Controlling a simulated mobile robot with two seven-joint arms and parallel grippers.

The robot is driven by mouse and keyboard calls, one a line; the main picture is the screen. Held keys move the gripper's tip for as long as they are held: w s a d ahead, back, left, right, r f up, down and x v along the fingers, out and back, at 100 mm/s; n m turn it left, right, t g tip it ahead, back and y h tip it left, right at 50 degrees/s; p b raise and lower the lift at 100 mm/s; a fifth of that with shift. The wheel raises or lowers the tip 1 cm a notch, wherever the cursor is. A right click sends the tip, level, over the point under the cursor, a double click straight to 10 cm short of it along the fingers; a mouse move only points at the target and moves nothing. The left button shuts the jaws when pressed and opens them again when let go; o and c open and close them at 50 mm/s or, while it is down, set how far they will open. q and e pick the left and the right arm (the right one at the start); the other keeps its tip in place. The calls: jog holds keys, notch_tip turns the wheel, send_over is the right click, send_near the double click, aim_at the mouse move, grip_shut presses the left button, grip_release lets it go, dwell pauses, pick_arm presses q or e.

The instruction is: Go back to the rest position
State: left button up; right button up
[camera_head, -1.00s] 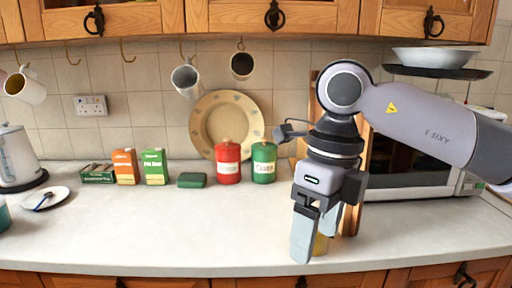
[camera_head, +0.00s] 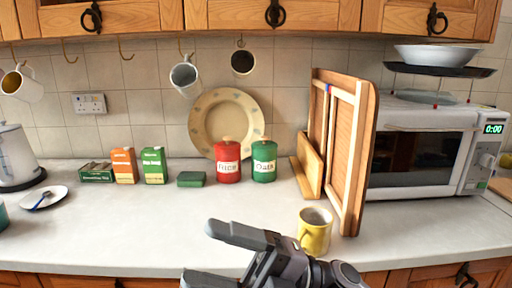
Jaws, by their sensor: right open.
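My right gripper (camera_head: 215,254) is low in the head view, in front of the counter's front edge. Its two fingers point left and stand apart, with nothing between them. A yellow mug (camera_head: 314,231) stands upright on the counter just behind and to the right of the gripper, apart from its fingers. My left gripper is not in view.
A wooden board rack (camera_head: 347,155) and a microwave (camera_head: 418,150) stand at the right. Red (camera_head: 228,162) and green (camera_head: 264,161) canisters, a plate (camera_head: 226,115) and small boxes (camera_head: 153,166) line the back. Mugs hang from hooks (camera_head: 185,76). The counter's middle (camera_head: 150,225) is clear.

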jog(key=w+d+f+m+t+h, duration=0.3)
jog(key=d+f+m+t+h, duration=0.4)
jog(key=f+m+t, duration=0.55)
jog(key=w+d+f+m+t+h, duration=0.4)
jog(key=d+f+m+t+h, duration=0.4)
jog(key=m, duration=0.7)
jog(key=s+d+f+m+g+h, duration=0.3)
jog(key=s+d+f, duration=0.2)
jog(key=f, duration=0.5)
jog(key=s+d+f+m+g+h, duration=0.2)
jog(key=s+d+f+m+g, duration=0.2)
jog(key=s+f, duration=0.6)
jog(key=shift+s+d+h, duration=0.2)
jog(key=shift+d+h, duration=0.2)
jog(key=shift+d, duration=0.2)
